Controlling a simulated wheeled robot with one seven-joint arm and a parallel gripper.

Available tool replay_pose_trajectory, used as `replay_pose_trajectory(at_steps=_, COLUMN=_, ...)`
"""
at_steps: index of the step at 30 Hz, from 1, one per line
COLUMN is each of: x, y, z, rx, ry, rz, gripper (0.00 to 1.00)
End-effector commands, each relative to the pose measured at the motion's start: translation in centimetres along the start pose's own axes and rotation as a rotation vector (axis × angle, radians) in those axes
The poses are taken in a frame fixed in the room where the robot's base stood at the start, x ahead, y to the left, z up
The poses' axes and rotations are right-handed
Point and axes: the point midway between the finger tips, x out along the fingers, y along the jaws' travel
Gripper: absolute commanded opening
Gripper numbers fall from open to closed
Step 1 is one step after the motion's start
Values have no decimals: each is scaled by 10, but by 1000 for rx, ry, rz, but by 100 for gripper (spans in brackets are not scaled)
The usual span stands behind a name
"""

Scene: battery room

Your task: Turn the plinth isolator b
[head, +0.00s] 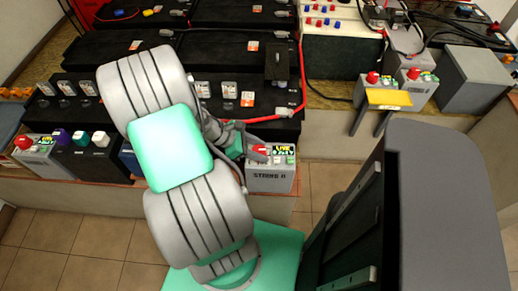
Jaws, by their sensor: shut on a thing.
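A grey isolator box (269,182) stands on the plinth ledge in the middle of the head view. Its front label starts with "STRING"; I cannot read the last letter surely. A small "LIVE" label (284,149) is on its top. My gripper (256,152) is at the top left of this box, shut on its red handle (260,149). My arm hides part of the handle and the box's left side, so the handle's exact angle is hard to tell.
Another grey box with a red knob (22,142) stands far left, beside coloured caps. Two more boxes with red knobs (373,77) stand at the right, with a yellow plate (389,98). Black batteries (240,60) and a red cable (290,112) lie behind. Tiled floor (70,235) is open at the left.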

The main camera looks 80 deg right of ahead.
Motion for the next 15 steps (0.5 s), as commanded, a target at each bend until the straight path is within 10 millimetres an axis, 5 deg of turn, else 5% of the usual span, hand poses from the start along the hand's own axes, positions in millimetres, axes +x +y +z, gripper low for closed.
replay_pose_trajectory(at_steps=10, x=0, y=0, z=0, rx=0, ry=0, rz=0, gripper=2)
replay_pose_trajectory(at_steps=15, x=0, y=0, z=0, rx=4, ry=0, rz=-4, gripper=2)
